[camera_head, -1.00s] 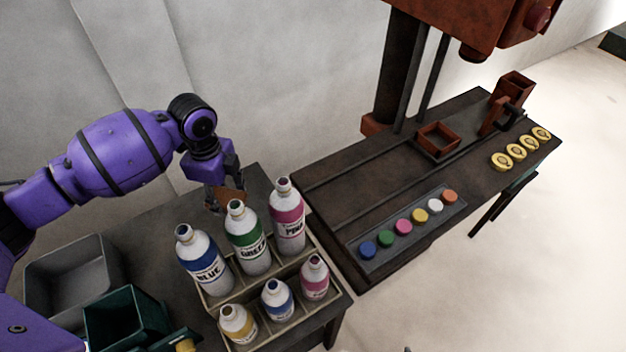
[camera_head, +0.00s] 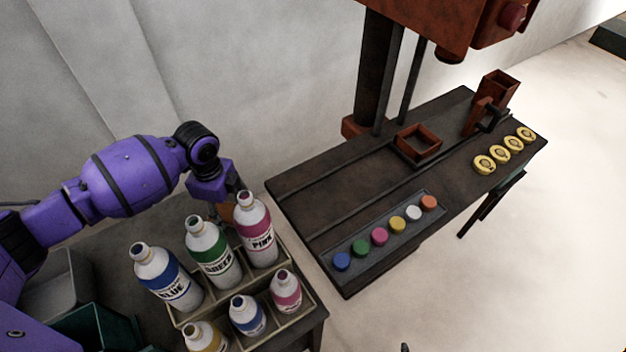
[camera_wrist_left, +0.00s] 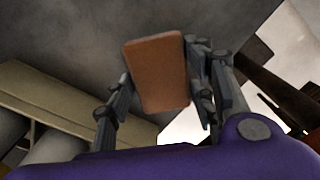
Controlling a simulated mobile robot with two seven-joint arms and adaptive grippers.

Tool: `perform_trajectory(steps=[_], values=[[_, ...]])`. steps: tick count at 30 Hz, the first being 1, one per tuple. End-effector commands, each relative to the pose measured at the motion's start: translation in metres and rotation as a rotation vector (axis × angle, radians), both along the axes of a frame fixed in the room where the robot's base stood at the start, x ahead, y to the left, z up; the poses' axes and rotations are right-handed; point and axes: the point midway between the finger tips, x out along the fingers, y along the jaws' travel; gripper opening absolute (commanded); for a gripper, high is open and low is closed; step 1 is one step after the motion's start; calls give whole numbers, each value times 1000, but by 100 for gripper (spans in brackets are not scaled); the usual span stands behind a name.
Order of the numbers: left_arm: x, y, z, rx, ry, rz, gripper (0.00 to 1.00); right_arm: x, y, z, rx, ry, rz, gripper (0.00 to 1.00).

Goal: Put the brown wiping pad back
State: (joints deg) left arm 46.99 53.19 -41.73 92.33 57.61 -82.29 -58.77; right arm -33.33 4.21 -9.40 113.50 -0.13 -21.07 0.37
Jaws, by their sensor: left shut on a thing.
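The brown wiping pad (camera_wrist_left: 157,75) is held between the two fingers of my left gripper (camera_wrist_left: 160,92) in the left wrist view. In the head view a small piece of the pad (camera_head: 227,213) shows behind the bottles. My left gripper (camera_head: 226,207) is shut on it, behind the green bottle (camera_head: 213,254) and the pink bottle (camera_head: 257,231), and is mostly hidden by them. The pad's resting place cannot be made out. My right gripper is not in view.
A divided crate (camera_head: 302,318) holds several labelled bottles, among them a blue one (camera_head: 167,277). A grey bin (camera_head: 55,283) and a green bin (camera_head: 95,328) stand at the left. The dark bench (camera_head: 330,185) carries a tray of coloured caps (camera_head: 440,207) and a red-brown square box (camera_head: 418,143).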

Motion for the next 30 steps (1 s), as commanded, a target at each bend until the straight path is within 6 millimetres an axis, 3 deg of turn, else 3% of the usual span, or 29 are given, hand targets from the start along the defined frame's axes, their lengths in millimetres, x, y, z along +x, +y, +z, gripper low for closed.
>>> perform_trajectory(steps=[6, 18, 19, 21, 23, 30], values=[[-3, 0, -32, 1, 6, 0, 17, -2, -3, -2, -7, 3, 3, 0], [-2, 1, -36, 1, 5, 0, 17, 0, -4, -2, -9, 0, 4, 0], [-2, 1, -36, 1, 4, 0, 54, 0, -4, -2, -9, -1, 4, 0], [-2, 1, -35, 1, 4, 0, 63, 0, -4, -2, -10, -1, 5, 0], [-2, 1, -35, 1, 4, 0, 69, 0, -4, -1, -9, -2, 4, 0], [-2, 1, -35, 1, 4, 0, 69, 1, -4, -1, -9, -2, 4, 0]])
